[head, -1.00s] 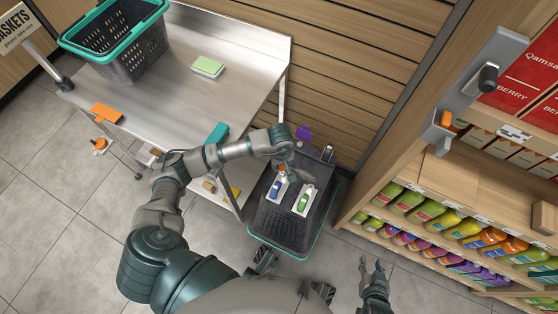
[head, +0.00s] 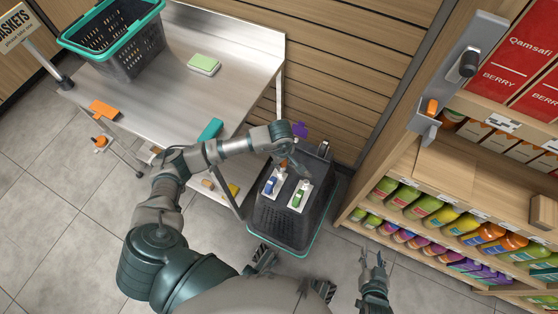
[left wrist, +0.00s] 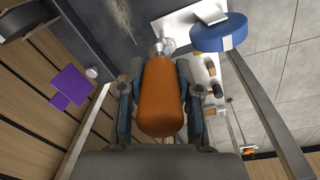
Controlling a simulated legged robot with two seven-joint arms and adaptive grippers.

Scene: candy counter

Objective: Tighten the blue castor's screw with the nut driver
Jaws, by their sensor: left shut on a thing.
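The blue castor (head: 270,184) is on a white plate on top of an upturned dark basket (head: 285,232). Its blue wheel also shows in the left wrist view (left wrist: 220,33), by the white plate (left wrist: 182,24). My left gripper (head: 287,164) is shut on the orange handle of the nut driver (left wrist: 162,98). The driver's metal end is at the plate's edge, beside the blue wheel; whether it sits on the screw is hidden. The green castor (head: 299,195) is on a second white plate to the right. My right gripper (head: 374,266) is open and empty, above the floor.
A metal table (head: 222,35) stands to the left with a shopping basket (head: 120,45), a green pad (head: 204,65) and a teal block (head: 210,130). A purple item (head: 299,130) is behind the upturned basket. A shelf (head: 440,180) with bottles stands to the right.

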